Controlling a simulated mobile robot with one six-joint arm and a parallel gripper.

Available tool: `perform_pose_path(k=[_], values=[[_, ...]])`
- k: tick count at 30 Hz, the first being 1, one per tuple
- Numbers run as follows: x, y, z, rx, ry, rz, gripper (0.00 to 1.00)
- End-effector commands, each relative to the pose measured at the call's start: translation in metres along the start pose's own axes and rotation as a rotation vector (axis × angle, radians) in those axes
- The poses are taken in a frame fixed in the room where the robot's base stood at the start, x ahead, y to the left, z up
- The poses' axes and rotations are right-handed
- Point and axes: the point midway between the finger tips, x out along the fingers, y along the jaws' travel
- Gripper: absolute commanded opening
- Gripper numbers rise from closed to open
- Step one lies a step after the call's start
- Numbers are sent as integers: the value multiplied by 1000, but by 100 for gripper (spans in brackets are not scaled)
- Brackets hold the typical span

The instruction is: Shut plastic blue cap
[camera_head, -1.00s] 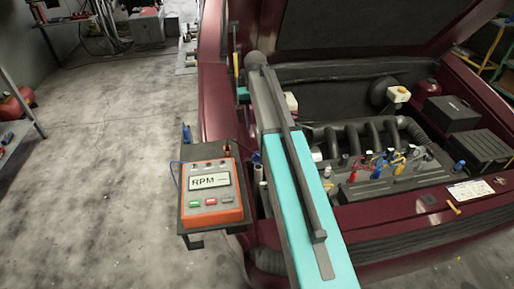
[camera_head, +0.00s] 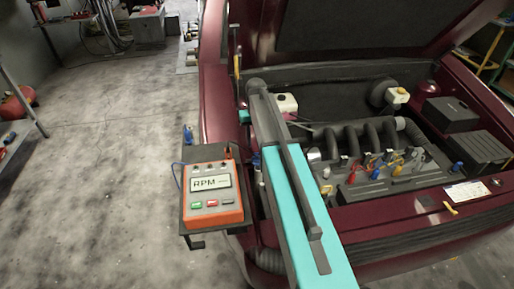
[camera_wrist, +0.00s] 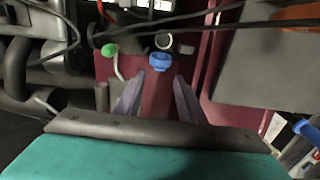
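The blue cap (camera_wrist: 161,61) shows near the middle of the wrist view, just ahead of my gripper's fingertips. A round, ring-shaped opening (camera_wrist: 163,41) appears right behind it in the picture; the cap looks raised off it, though I cannot tell the exact angle. My gripper (camera_wrist: 158,82) is open, with one grey finger on each side below the cap and nothing visible between them. The fingers look apart from the cap. In the head view my teal arm crosses the car's front left corner and my gripper is hidden.
A green cap (camera_wrist: 110,49) on a pale neck stands left of the blue cap. Dark hoses cross the top of the wrist view. An orange RPM meter (camera_head: 213,194) sits on a tray left of the engine bay. The open hood (camera_head: 365,22) hangs above.

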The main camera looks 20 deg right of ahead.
Motion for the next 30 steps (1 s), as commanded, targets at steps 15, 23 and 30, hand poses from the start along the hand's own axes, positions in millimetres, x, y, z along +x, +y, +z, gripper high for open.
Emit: perform_pose_path(k=[15, 23, 30], values=[[46, 1, 0, 1, -1, 0, 36], [52, 1, 0, 2, 0, 0, 36], [52, 2, 0, 2, 0, 0, 26]])
